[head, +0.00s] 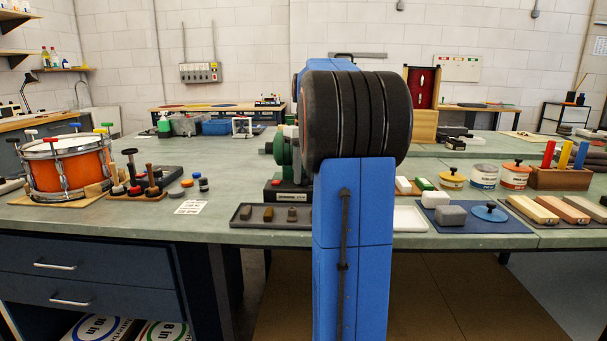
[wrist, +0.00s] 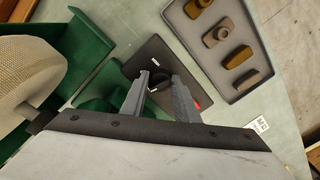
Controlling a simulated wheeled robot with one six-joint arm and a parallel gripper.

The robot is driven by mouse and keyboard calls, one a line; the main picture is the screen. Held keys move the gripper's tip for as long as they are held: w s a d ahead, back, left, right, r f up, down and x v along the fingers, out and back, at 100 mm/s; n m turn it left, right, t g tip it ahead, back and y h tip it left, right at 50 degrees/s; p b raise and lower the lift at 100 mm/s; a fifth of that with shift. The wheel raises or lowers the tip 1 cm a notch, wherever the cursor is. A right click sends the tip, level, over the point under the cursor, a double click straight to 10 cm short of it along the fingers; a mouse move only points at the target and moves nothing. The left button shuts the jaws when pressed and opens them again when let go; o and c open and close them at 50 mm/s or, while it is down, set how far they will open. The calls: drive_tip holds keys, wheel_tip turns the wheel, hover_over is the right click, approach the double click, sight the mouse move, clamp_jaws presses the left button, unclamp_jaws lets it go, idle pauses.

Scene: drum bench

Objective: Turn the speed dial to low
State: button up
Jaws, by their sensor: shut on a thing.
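The speed dial (wrist: 160,80) is a round black knob on a dark control plate (wrist: 150,53) in the wrist view. Two short white marks show on the plate near it, and a red part (wrist: 196,104) shows beside the right finger. My gripper (wrist: 161,80) is over the plate with its grey fingers on either side of the dial, shut on it. Which mark the dial points at cannot be told. In the head view the dark control box (head: 287,190) shows below the green machine (head: 285,150); my blue arm hides the gripper and the dial.
A grey tray (wrist: 195,55) with several brown pieces lies close to the plate. A pale wheel (wrist: 28,70) and green housing (wrist: 88,45) are at the left in the wrist view. In the head view an orange drum (head: 68,170) and small tools stand left.

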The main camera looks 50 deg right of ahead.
drive_tip(key=shift+n, duration=1.5)
drive_tip(key=o, duration=1.1)
drive_tip(key=shift+c, duration=0.2)
drive_tip(key=shift+r, duration=0.15)
wheel_tip(320, 180, up, 17)
drive_tip(key=d, duration=0.1)
drive_tip(key=shift+w, duration=0.1)
